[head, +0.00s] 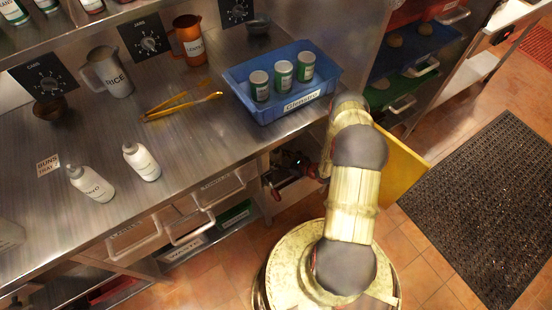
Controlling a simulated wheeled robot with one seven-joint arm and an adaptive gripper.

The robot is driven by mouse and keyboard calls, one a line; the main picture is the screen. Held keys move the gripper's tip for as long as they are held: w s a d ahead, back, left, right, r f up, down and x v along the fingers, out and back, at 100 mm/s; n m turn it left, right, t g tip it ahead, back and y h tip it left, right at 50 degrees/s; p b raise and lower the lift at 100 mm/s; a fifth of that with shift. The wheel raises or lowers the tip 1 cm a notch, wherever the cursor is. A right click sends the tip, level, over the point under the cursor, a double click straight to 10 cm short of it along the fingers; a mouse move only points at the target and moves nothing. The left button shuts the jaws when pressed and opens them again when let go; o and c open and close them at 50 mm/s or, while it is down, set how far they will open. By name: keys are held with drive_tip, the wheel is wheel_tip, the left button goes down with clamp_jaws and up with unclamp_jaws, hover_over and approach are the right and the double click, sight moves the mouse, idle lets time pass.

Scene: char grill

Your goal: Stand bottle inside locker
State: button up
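Two white bottles stand on the steel counter at the left in the head view. One labelled bottle (90,184) is nearer the front left, and another (142,162) is to its right. I cannot tell which one is meant. A yellow panel (402,165), which looks like an open door, stands out behind my arm at the counter's right end. A locker opening there is mostly hidden by my arm. Dark and red parts (289,172) show under the counter beside my arm; I cannot tell whether they are my gripper. My gripper's fingers cannot be made out.
A blue crate (240,94) with several green-and-white cans, yellow tongs (182,105), a rice jug (108,72) and an orange jug (189,40) are on the counter (200,140). White-fronted bins (188,228) sit below. A black mat (485,205) lies on the floor at right.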

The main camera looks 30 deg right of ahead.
drive_tip(key=shift+f, duration=0.1)
drive_tip(key=o, duration=1)
drive_tip(key=shift+f, duration=0.1)
drive_tip(key=o, duration=0.4)
drive_tip(key=shift+o, duration=0.6)
drive_tip(key=shift+s+d+r, duration=0.1)
drive_tip(key=shift+s+r, duration=0.1)
drive_tip(key=shift+r, duration=0.1)
drive_tip(key=p+v, duration=0.2)
drive_tip(key=v, duration=0.9)
drive_tip(key=shift+s+d+p, duration=0.15)
drive_tip(key=shift+s+p, duration=0.1)
drive_tip(key=shift+p, duration=0.1)
